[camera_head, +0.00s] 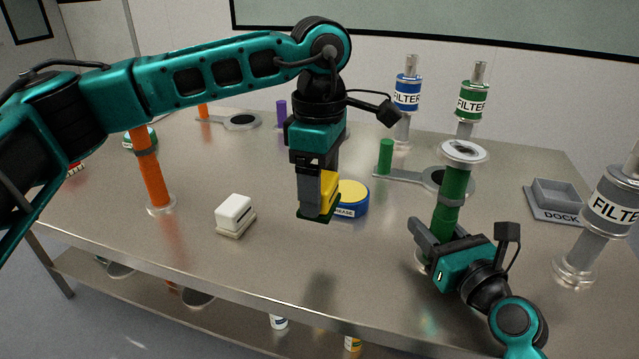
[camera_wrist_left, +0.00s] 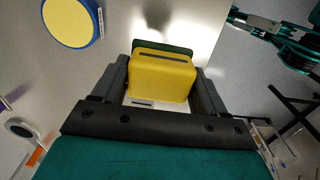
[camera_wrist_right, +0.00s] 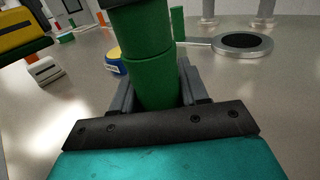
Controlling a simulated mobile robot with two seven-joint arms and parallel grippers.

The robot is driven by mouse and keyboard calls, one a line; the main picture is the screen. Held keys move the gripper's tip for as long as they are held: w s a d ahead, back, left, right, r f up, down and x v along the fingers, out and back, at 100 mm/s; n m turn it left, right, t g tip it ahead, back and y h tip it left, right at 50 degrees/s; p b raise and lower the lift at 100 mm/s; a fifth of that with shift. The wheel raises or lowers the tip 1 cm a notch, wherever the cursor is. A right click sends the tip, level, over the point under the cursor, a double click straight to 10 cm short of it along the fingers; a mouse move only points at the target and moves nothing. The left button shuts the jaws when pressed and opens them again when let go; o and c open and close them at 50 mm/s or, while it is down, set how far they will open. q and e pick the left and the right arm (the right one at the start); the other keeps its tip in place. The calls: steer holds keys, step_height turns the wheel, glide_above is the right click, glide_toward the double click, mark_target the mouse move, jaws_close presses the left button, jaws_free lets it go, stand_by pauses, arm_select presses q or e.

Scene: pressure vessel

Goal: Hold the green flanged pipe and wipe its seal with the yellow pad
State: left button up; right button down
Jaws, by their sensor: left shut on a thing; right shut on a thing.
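The green flanged pipe (camera_head: 451,194) stands upright on the table, with a pale round flange and a dark seal (camera_head: 463,148) on top. My right gripper (camera_head: 432,240) is shut around the lower part of the pipe; the pipe also shows between the fingers in the right wrist view (camera_wrist_right: 150,75). My left gripper (camera_head: 318,196) is shut on the yellow pad (camera_head: 329,191), which has a dark green underside, and holds it above the table, left of the pipe and apart from it. The pad also fills the fingers in the left wrist view (camera_wrist_left: 160,76).
A yellow-topped grease tin (camera_head: 351,200) stands behind the pad. A white block (camera_head: 235,213) is to the left, beyond it an orange pipe (camera_head: 150,175). A green-handled ring tool (camera_head: 400,176) lies behind the pipe. A filter (camera_head: 607,215) and a grey dock (camera_head: 556,200) are at right.

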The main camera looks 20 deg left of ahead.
arm_select(q)
steer(key=shift+c, duration=0.8)
steer(key=shift+w+d+r, duration=0.1)
steer(key=shift+w+r, duration=0.1)
steer(key=w+d+r, duration=0.2)
steer(key=d+r, duration=0.6)
steer(key=r, duration=0.1)
steer(key=w+d+r, duration=0.2)
steer(key=d+r, duration=0.7)
steer(key=r, duration=0.1)
steer(key=shift+a+f, duration=0.2)
steer(key=shift+f, duration=3.75)
steer(key=shift+d+f, duration=0.25)
steer(key=shift+c, duration=0.4)
steer(key=shift+s+d+f, duration=0.1)
steer(key=shift+d+f, duration=0.05)
steer(key=shift+d, duration=1.6)
steer(key=shift+c, duration=0.4)
steer(key=a, duration=0.4)
step_height(320, 180, up, 8)
steer(key=shift+r, duration=0.25)
